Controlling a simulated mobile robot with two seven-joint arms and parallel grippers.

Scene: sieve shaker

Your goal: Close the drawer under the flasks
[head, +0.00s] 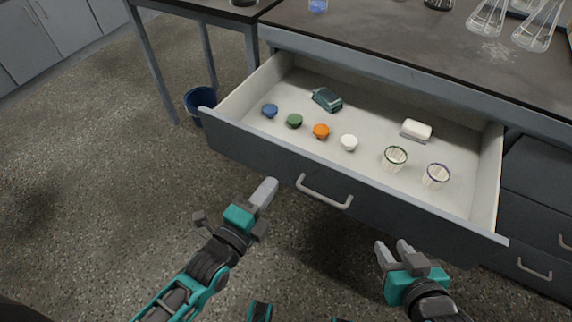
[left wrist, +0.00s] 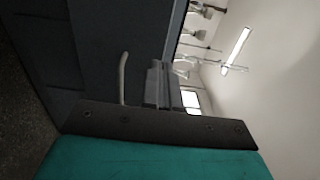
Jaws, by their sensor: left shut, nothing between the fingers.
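The grey drawer (head: 355,198) under the bench with the flasks (head: 488,17) is pulled well out. Its light handle (head: 324,192) is on the middle of the front panel. My left gripper (head: 266,190) is shut and empty, just in front of the drawer front and left of the handle; I cannot tell if it touches the panel. In the left wrist view its fingers (left wrist: 164,86) show close to the handle (left wrist: 123,78). My right gripper (head: 393,248) is open and empty, low in front of the right part of the drawer.
The drawer holds coloured caps (head: 321,131), a green box-like item (head: 326,100), a white block (head: 416,130) and two cups (head: 395,158). The dark benchtop (head: 400,45) is above. Closed drawers (head: 540,215) stand at right. A blue bin (head: 200,100) is at left. The floor in front is clear.

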